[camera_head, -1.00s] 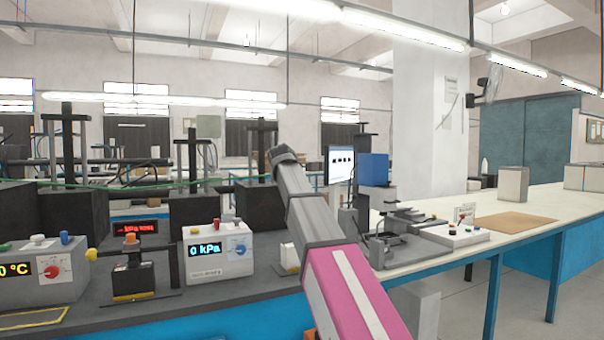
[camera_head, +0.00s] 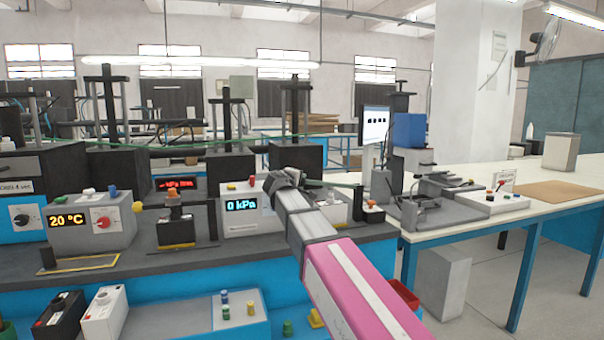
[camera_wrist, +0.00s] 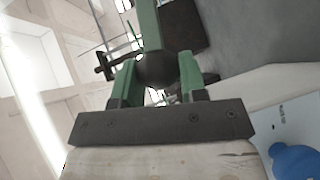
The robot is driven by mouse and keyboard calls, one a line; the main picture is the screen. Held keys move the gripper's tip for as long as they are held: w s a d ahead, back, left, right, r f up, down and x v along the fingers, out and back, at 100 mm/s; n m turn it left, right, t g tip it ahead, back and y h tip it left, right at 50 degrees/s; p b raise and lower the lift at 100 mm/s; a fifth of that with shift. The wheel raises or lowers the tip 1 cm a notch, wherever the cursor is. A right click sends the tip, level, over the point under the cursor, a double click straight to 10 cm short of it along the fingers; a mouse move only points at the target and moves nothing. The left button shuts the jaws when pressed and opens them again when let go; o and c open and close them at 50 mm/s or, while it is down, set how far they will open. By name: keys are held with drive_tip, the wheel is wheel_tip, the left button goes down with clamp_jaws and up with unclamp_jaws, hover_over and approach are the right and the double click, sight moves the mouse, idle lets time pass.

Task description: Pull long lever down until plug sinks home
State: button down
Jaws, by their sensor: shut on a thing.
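In the wrist view, my gripper (camera_wrist: 158,72) has its two green fingers on either side of a dark round knob (camera_wrist: 157,70) and is shut on it. The knob sits at the end of a long green lever (camera_wrist: 148,25), which runs away from the fingers. In the head view, my gripper (camera_head: 285,180) is above the right side of the 0 kPa box. The lever (camera_head: 335,185) runs right from it, nearly level, to a small dark fixture. I cannot make out the plug; my arm hides part of that area.
The 0 kPa box (camera_head: 245,212) stands just left of my arm. A dark device with an orange top (camera_head: 174,200) and the 20 °C box (camera_head: 92,223) are further left. A white-topped table (camera_head: 465,222) with a grey fixture (camera_head: 418,205) is at the right.

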drive_tip(key=shift+a+f, duration=0.1)
drive_tip(key=shift+f, duration=0.85)
drive_tip(key=c, duration=0.7)
unclamp_jaws()
drive_tip(key=v, duration=1.1)
drive_tip(key=shift+r, duration=0.15)
drive_tip(key=shift+w, duration=0.1)
